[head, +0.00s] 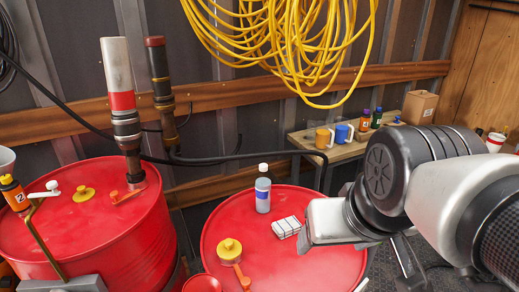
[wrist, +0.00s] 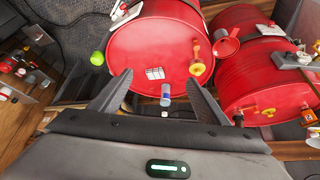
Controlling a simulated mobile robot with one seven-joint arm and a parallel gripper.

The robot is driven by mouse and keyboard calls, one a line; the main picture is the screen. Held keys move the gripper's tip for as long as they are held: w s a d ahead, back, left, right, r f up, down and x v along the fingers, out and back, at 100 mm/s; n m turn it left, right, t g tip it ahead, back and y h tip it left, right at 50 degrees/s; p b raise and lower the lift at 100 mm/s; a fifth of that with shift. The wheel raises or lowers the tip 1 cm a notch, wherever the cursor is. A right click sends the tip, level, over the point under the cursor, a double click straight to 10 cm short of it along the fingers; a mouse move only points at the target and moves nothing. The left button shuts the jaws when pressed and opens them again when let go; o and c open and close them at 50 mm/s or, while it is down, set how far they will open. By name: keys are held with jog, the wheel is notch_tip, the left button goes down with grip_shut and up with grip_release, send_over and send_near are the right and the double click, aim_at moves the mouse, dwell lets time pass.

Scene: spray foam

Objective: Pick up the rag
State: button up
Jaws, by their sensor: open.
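The rag (head: 287,227) looks like a small folded white cloth with dark stripes. It lies flat on top of the middle red drum (head: 225,215). In the wrist view the rag (wrist: 155,73) shows beyond and between my fingertips, on the drum top (wrist: 140,45). My gripper (wrist: 161,78) is open and empty, held apart from the rag. In the head view my arm comes in from the right, and its links hide the right part of the drum.
A clear bottle with a white cap (head: 263,190) stands close behind the rag. A yellow cap (head: 229,249) sits to its front left. Another red drum (head: 120,240) with upright pipes is at left. A bench (head: 345,152) with mugs and small bottles stands behind.

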jog(key=o, duration=0.4)
jog(key=shift+w, duration=0.15)
jog(key=shift+c, duration=0.2)
jog(key=o, duration=0.4)
jog(key=shift+n+g+h, duration=0.3)
jog(key=shift+n+g, duration=0.1)
jog(key=shift+n, duration=0.1)
jog(key=w, duration=0.2)
jog(key=w+b, duration=0.1)
jog(key=w, duration=0.1)
jog(key=w+r+b, duration=0.1)
jog(key=w, duration=0.1)
jog(key=shift+w, duration=0.25)
jog(key=shift+c, duration=0.2)
jog(key=n+g+y+b, duration=0.1)
jog(key=n+g+b, duration=0.25)
jog(key=b, duration=0.35)
send_over(288, 224)
jog(key=f, duration=2.9)
jog(key=shift+s+d+f, duration=0.1)
jog(key=shift+s+f, duration=0.25)
jog(key=shift+f, duration=0.05)
jog(key=shift+w+f, duration=0.2)
jog(key=shift+f, duration=2.8)
jog(key=shift+c, duration=0.3)
